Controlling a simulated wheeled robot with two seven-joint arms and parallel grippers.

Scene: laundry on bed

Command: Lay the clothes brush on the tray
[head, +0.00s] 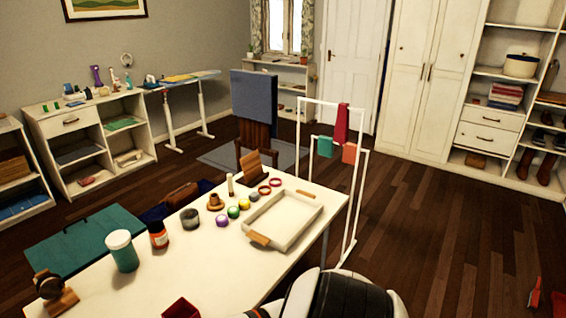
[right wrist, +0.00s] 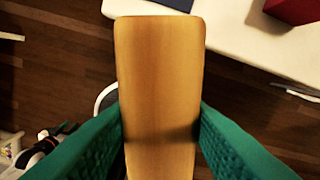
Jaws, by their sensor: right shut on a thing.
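The clothes brush (right wrist: 160,75) shows in the right wrist view as a long wooden piece with rounded corners. My right gripper (right wrist: 160,118) is shut on it, with a green finger pad against each side. Its bristles are hidden. The brush is over the dark floor beside the table edge in that view. The tray (head: 283,218), white with wooden handles, lies empty on the right part of the white table in the head view. Neither the brush nor my right gripper can be made out in the head view. My left gripper is in neither view.
The white table (head: 205,262) also holds jars, small colored round tins, red rings and a wooden stand (head: 257,170) behind the tray. A dark red box (head: 181,309) sits at the near edge. A white drying rack (head: 353,200) stands right of the table.

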